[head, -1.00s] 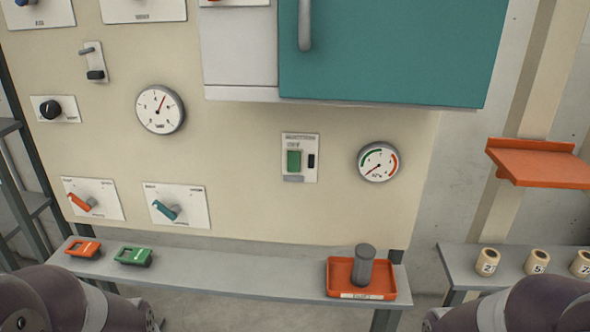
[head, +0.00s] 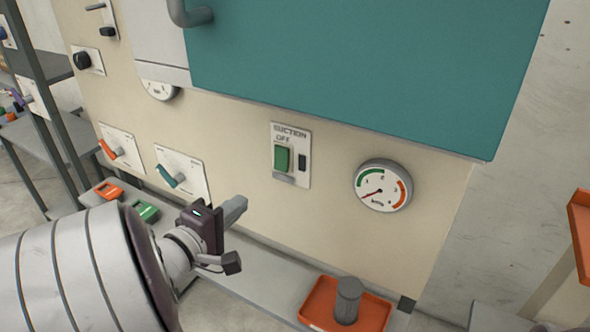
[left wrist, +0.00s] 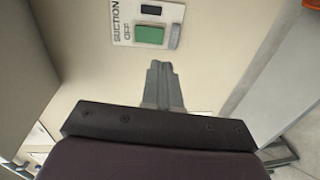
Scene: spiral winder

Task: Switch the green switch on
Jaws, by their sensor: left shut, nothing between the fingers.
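The green switch (head: 282,158) sits on a white plate marked SUCTION and OFF, on the beige panel. In the left wrist view the green switch (left wrist: 149,35) is near the top, just beyond my fingertips. My left gripper (head: 240,204) is left of and below the switch in the head view, apart from it. Its fingers are shut with nothing between them; in the left wrist view the left gripper (left wrist: 161,70) points at the plate. A small dark window (head: 302,162) is beside the switch. My right gripper is not in view.
A gauge (head: 382,186) is right of the switch. A teal cabinet (head: 350,70) juts out above. Two lever plates are to the left, one with an orange lever (head: 107,149), one with a teal lever (head: 165,175). An orange tray (head: 318,302) with a grey cylinder (head: 348,298) stands on the shelf below.

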